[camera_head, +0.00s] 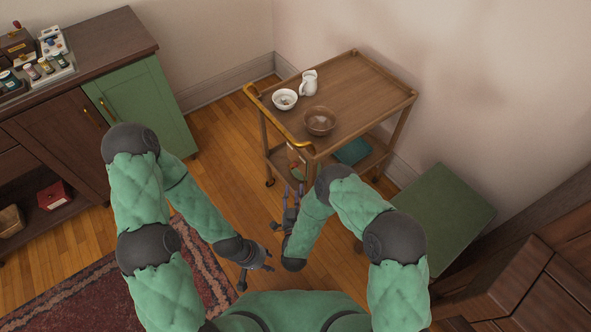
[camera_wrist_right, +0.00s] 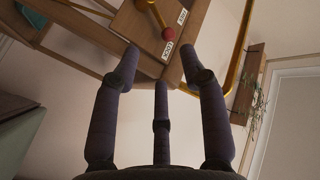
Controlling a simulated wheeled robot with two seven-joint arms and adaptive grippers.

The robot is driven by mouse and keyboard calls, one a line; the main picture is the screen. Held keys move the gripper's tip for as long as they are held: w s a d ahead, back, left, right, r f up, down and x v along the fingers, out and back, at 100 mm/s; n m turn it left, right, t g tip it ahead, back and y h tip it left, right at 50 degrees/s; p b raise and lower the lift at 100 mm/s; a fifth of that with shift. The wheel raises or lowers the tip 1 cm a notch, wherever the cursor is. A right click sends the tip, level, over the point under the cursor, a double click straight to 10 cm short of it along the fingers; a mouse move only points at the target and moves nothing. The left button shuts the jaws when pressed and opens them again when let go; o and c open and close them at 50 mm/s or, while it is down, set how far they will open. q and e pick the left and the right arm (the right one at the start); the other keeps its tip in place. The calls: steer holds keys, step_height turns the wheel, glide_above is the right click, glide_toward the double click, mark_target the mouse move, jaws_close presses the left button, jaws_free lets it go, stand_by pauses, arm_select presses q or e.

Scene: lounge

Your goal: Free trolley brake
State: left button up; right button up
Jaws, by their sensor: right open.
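The wooden trolley (camera_head: 352,85) stands against the wall with its brass handle (camera_head: 262,112) at the left end. A brown brake panel (camera_head: 296,160) hangs below the handle end. In the right wrist view, a brass brake lever (camera_wrist_right: 152,12) ends in a red knob (camera_wrist_right: 168,33). The knob lies beside a white label (camera_wrist_right: 167,52) that seems to read LOCK; another label (camera_wrist_right: 183,16) is too small to read surely. My right gripper (camera_head: 289,200) is open and empty below the panel, its fingers (camera_wrist_right: 161,62) pointing towards the knob, apart from it. My left gripper (camera_head: 262,268) is open and empty, low over the floor.
A white bowl (camera_head: 284,99), a white jug (camera_head: 309,83) and a brown bowl (camera_head: 320,121) stand on the trolley top. A teal item (camera_head: 352,152) lies on its lower shelf. A green stool (camera_head: 438,215) is right, a cabinet (camera_head: 140,95) left. Bare floor (camera_head: 222,150) lies between.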

mark_target(293, 166)
steer(key=shift+w+d+b, duration=0.1)
steer(key=shift+w+b, duration=1.65)
steer(key=shift+w, duration=3.55)
jaws_close()
steer(key=shift+s, duration=0.1)
